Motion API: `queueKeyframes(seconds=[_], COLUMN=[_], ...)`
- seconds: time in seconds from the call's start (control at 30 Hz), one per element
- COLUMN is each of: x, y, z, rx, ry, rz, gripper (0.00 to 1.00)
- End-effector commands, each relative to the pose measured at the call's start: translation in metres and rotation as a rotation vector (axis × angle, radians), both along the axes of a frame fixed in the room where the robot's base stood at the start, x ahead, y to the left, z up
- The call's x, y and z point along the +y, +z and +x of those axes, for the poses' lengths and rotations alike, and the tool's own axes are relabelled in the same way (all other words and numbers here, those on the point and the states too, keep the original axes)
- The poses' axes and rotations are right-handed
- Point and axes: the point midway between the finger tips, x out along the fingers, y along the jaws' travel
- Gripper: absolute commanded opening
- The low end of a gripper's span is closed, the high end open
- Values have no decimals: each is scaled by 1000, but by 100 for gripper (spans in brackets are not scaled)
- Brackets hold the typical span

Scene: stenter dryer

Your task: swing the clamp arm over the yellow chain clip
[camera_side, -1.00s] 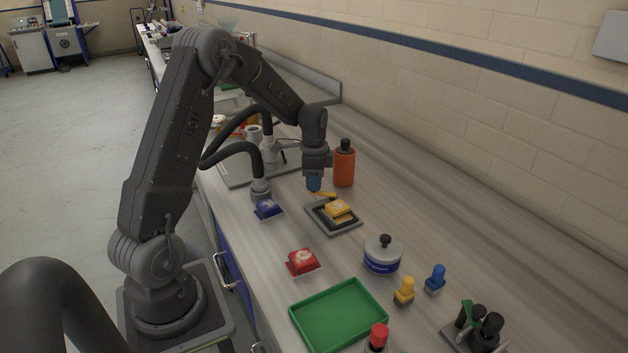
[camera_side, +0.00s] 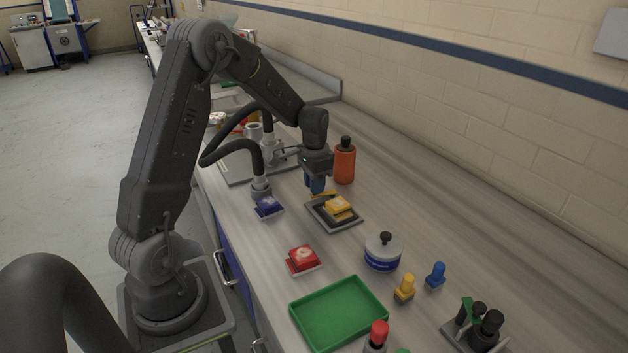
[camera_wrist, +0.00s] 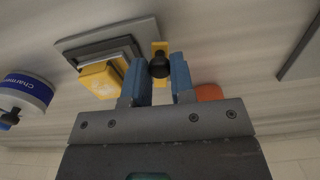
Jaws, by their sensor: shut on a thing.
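The yellow chain clip (camera_side: 339,207) sits in a dark grey fixture (camera_side: 322,220) on the bench; in the wrist view the clip (camera_wrist: 102,79) is left of my fingers. The clamp arm (camera_side: 325,194) is a short yellow bar at the fixture's far edge, beside the clip and not over it. In the wrist view the clamp arm (camera_wrist: 159,47) carries a black knob (camera_wrist: 160,65). My gripper (camera_side: 316,188), with blue fingers, is shut on this knob, which shows between the fingertips in the wrist view (camera_wrist: 165,80). In the side view the fingers hide the knob.
An orange bottle (camera_side: 344,162) stands close behind my gripper. A blue clip (camera_side: 268,207), a red clip (camera_side: 303,259), a white pot (camera_side: 382,253) and a green tray (camera_side: 338,315) are on the bench.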

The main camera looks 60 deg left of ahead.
Motion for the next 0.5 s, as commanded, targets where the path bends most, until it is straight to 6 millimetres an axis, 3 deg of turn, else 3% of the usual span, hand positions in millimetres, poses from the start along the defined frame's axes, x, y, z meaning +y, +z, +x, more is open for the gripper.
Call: queueKeyframes(seconds=[0.5], x=[-21], y=[1], z=[0], rx=[0], ry=[424], rz=[0], gripper=[0])
